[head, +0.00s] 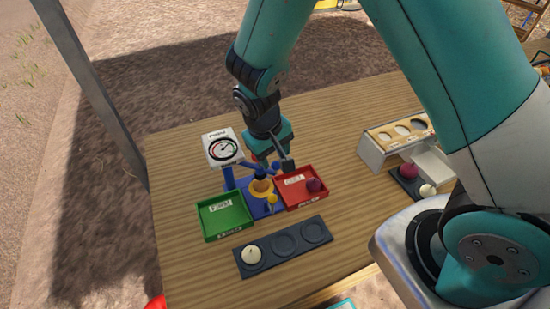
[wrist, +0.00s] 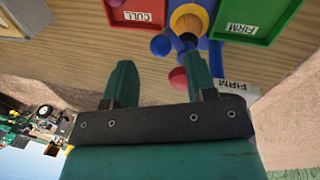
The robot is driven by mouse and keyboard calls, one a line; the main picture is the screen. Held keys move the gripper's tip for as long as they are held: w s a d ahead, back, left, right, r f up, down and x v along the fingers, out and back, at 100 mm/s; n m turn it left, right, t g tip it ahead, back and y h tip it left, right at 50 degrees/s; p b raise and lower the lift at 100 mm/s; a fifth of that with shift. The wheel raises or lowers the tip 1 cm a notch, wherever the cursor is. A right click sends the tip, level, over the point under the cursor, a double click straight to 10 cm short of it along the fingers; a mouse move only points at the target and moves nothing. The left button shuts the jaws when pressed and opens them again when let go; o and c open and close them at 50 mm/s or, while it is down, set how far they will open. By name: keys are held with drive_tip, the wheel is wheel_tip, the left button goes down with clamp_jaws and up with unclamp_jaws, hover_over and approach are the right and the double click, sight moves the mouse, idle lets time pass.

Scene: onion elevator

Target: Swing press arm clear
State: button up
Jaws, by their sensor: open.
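The blue press (head: 246,188) stands near the middle of the table, with a round yellow-orange cup (head: 262,189) on it. In the wrist view the cup (wrist: 188,20) is at the top, with blue arm parts (wrist: 188,43) beside it. My gripper (head: 273,165) is open just behind the cup and hides part of the press arm in the head view. It also shows in the wrist view (wrist: 160,70). Whether a finger touches the knob is unclear.
A dial gauge (head: 223,148) rises at the press's back left. A green FIRM tray (head: 223,219) and red CULL tray (head: 301,199) flank the press. A dark three-well tray (head: 299,250) lies in front. A box with holes (head: 375,150) stands right. The front-left table is clear.

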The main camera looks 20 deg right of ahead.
sight(276, 163)
drive_tip(key=shift+d+f+p, duration=0.15)
drive_tip(key=shift+d+f, duration=0.05)
drive_tip(key=shift+f, duration=0.8)
drive_tip(key=shift+d+f+p, duration=0.15)
drive_tip(key=shift+d+f, duration=0.05)
drive_tip(key=shift+f, duration=0.75)
clamp_jaws()
